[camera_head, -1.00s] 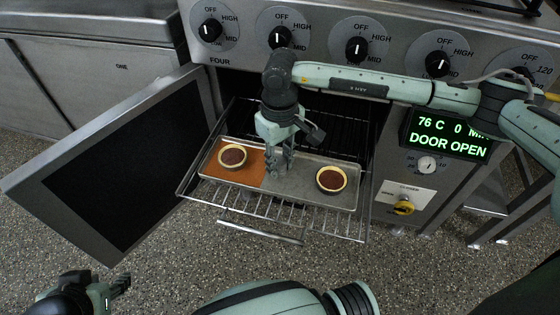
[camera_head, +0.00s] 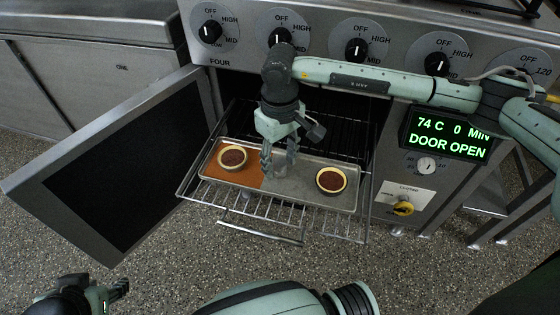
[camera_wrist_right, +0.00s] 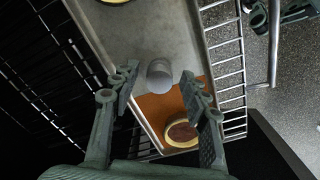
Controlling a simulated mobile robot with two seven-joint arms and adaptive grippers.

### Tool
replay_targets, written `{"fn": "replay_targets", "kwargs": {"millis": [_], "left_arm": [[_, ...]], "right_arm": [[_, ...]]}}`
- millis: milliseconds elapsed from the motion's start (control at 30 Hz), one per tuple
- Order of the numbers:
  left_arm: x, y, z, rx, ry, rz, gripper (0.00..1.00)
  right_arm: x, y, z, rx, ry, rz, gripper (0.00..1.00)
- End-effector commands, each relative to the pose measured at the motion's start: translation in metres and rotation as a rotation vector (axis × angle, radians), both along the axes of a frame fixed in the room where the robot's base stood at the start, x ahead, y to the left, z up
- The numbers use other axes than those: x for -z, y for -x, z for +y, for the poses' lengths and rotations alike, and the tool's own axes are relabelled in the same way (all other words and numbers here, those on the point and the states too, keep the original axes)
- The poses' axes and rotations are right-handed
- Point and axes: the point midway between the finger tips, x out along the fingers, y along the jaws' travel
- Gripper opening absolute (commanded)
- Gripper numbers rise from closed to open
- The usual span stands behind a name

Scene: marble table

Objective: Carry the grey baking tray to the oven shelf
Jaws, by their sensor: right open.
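The grey baking tray (camera_head: 316,200) lies flat on a pulled-out wire oven shelf (camera_head: 335,225). It also shows in the right wrist view (camera_wrist_right: 150,36). An orange-brown patch (camera_head: 243,176) covers its left part, and two small round dishes with dark filling, left (camera_head: 232,157) and right (camera_head: 331,180), stand on it. A short grey cylinder (camera_wrist_right: 160,74) rises from the tray's middle. My right gripper (camera_wrist_right: 162,98) is open above the tray, its fingers on either side of the cylinder and apart from it. My left gripper (camera_head: 122,288) is low at the left, away from the tray; its finger gap is unclear.
The oven door (camera_head: 118,165) hangs open at the left. The oven's display (camera_head: 447,134) reads 74 C, 0 MIN, DOOR OPEN. Knobs line the panel above, and a yellow knob (camera_head: 403,207) sits at the right. The speckled floor (camera_head: 170,255) in front is clear.

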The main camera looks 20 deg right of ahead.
Motion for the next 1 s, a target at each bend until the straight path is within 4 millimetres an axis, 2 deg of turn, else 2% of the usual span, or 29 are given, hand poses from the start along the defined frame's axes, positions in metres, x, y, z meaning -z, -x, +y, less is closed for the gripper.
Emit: {"fn": "replay_targets", "kwargs": {"millis": [33,200,433,633,1000], "left_arm": [[0.000,0.000,-0.001,0.001,0.002,-0.001,0.40],[0.001,-0.001,-0.001,0.003,0.003,-0.005,0.40],[0.001,-0.002,-0.002,0.005,0.005,-0.012,0.40],[0.000,-0.003,-0.003,0.007,0.005,-0.014,0.40],[0.001,-0.002,-0.003,0.007,0.005,-0.014,0.40]], "right_arm": [[-0.015,-0.003,0.000,-0.001,-0.001,-0.011,0.46],[-0.056,-0.003,0.000,-0.001,-0.002,-0.010,0.46],[-0.096,-0.002,0.000,-0.001,-0.002,-0.009,0.46],[-0.109,-0.002,0.000,0.000,-0.001,-0.006,0.46],[-0.110,-0.001,0.000,-0.001,-0.001,-0.005,0.46]]}}
